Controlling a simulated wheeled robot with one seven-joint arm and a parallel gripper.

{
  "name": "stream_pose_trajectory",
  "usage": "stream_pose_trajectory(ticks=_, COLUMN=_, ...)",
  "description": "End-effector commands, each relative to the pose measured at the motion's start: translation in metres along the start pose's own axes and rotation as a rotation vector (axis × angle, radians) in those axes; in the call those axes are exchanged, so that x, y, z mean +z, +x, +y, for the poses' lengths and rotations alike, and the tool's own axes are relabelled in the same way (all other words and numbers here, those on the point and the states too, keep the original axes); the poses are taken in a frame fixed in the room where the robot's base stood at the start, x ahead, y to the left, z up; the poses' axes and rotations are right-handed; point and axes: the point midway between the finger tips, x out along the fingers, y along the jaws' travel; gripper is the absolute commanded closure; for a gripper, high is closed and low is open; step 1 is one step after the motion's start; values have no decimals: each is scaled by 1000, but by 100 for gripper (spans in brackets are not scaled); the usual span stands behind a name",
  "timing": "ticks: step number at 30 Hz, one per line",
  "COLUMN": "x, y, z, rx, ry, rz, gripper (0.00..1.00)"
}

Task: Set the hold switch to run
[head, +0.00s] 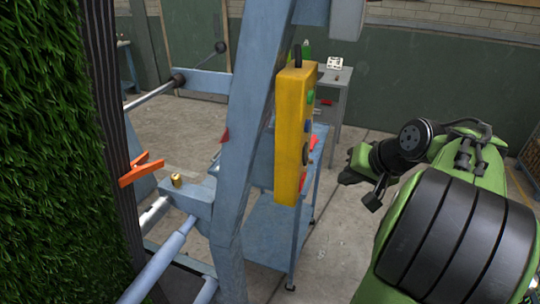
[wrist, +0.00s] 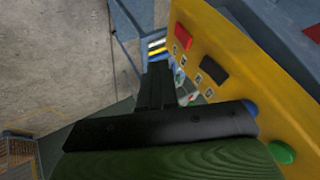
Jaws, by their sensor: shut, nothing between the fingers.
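A yellow control box (head: 289,135) hangs on the blue-grey frame in the head view, its button face turned right, towards my arm. It also fills the right of the wrist view (wrist: 238,40). A black switch (wrist: 214,69) sits on that face between a blue button (wrist: 250,107) and a red one (wrist: 183,36), with small label plates beside it. It looks like the hold switch; I cannot read its setting. My gripper (wrist: 157,75) is shut and empty, its black fingers near the label side of the face. In the head view my arm's end is right of the box, with a gap.
A green button (wrist: 282,152) is at the box's other end. The blue-grey upright (head: 240,150) stands directly left of the box. Turf (head: 55,150) and an orange clamp (head: 140,170) are farther left. A blue cart (head: 275,225) stands behind. Open floor lies between box and arm.

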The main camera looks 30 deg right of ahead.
Motion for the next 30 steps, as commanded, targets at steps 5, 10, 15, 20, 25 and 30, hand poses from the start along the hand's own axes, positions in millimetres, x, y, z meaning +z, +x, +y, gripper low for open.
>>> stream_pose_trajectory(ticks=5, x=-7, y=-6, z=13, rx=-5, ry=28, rz=14, gripper=100)
stream_pose_trajectory(ticks=10, x=-6, y=-5, z=12, rx=-5, ry=26, rz=13, gripper=100)
stream_pose_trajectory(ticks=15, x=-5, y=6, z=12, rx=-7, ry=26, rz=11, gripper=100)
stream_pose_trajectory(ticks=20, x=-4, y=39, z=12, rx=-9, ry=25, rz=8, gripper=100)
stream_pose_trajectory(ticks=25, x=-5, y=77, z=12, rx=-7, ry=25, rz=8, gripper=100)
stream_pose_trajectory(ticks=30, x=-8, y=102, z=-2, rx=-8, ry=20, rz=11, gripper=100)
